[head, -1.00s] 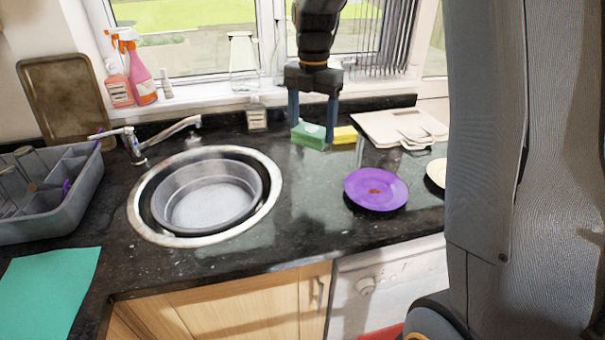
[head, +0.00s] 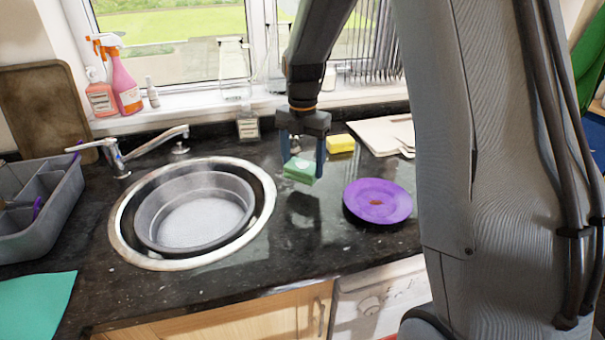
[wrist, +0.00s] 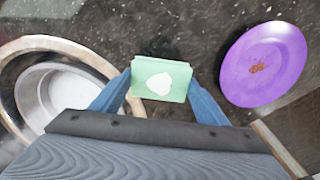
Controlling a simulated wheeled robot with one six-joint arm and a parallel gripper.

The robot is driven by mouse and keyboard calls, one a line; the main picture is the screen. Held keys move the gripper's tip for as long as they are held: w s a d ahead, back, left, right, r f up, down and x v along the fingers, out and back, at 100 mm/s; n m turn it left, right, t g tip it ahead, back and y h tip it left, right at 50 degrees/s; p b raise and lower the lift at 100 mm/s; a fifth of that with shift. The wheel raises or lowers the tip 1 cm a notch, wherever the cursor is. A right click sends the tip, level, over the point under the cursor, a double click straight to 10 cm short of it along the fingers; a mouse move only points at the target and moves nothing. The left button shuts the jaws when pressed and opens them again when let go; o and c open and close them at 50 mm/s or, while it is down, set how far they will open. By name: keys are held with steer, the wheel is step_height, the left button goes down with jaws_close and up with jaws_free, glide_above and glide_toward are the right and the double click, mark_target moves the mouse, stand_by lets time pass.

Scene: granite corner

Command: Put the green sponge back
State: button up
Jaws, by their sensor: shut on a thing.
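The green sponge (head: 299,171) is a small block with a pale patch on top. My gripper (head: 301,166) is shut on it, with one blue finger at each side. The sponge looks lifted above the dark counter, between the sink and the purple plate. In the wrist view the sponge (wrist: 161,79) sits level between the fingertips of my gripper (wrist: 161,88), its pale patch facing the camera.
A round sink (head: 262,215) with a grey basin (head: 196,217) lies left. A purple plate (head: 378,201) with a brown stain lies right. A yellow sponge (head: 341,144) and pale boards (head: 377,134) lie behind. A grey rack (head: 48,215) stands far left.

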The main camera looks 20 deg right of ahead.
mark_target(302, 165)
steer(key=shift+f+p, duration=0.5)
steer(key=shift+f, duration=1.5)
steer(key=o, duration=0.9)
steer(key=shift+f, duration=0.1)
steer(key=shift+o, duration=0.2)
step_height(302, 165, up, 12)
steer(key=b, duration=0.3)
steer(key=s+f+m, duration=0.3)
steer(key=s+m, duration=0.4)
steer(key=m, duration=0.1)
steer(key=s+f+m, duration=0.4)
steer(key=s+m, duration=0.3)
steer(key=m, duration=0.2)
steer(key=s+f+m+t, duration=0.1)
steer(key=s+f+m, duration=0.3)
steer(key=s+m, duration=0.3)
steer(key=shift+a+m, duration=0.1)
steer(key=shift+m, duration=0.8)
steer(key=shift+s+f+m, duration=0.2)
steer(key=shift+s+m, duration=0.35)
steer(key=shift+m, duration=0.05)
